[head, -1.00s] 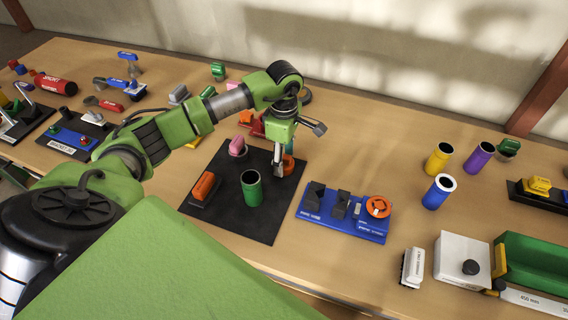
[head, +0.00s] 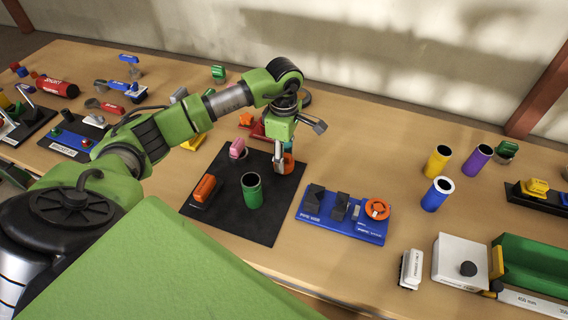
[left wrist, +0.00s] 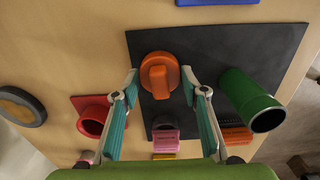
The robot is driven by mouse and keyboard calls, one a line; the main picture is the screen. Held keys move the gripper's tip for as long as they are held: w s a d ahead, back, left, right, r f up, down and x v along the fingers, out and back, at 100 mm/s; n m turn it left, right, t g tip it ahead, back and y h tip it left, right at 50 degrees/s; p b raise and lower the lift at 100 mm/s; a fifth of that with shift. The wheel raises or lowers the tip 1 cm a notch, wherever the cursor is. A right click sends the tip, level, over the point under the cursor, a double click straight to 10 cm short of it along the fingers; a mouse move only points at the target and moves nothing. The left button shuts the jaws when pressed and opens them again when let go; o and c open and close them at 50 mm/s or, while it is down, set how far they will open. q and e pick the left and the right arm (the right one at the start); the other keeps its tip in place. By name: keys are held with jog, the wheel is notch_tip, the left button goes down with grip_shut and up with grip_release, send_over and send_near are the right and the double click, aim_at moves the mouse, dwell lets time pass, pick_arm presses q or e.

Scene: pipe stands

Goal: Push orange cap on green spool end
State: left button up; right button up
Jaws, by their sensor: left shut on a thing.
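The orange cap (head: 289,163) is at the right back part of the black mat (head: 245,232). In the left wrist view the cap (left wrist: 160,76) shows a round rim with a raised bar grip. My left gripper (head: 281,168) points down at the cap, and in the left wrist view its two fingertips (left wrist: 160,84) are on either side of it, shut on it. The green spool (head: 252,192) stands upright on the mat, in front and to the left of the cap, with its dark open end up; it also shows in the left wrist view (left wrist: 244,94). My right gripper is out of view.
An orange block (head: 204,188) and a pink piece (head: 238,149) are on the mat's left part. A blue fixture (head: 341,228) stands right of the mat. Yellow (head: 438,160), purple (head: 477,160) and blue (head: 438,194) tubes stand farther right. Bare table lies between them.

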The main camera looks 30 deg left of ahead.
pick_arm(q)
jog(key=shift+r+p, duration=0.85)
jog(key=shift+r, duration=0.8)
jog(key=shift+r+p, duration=0.7)
jog(key=shift+r, duration=0.8)
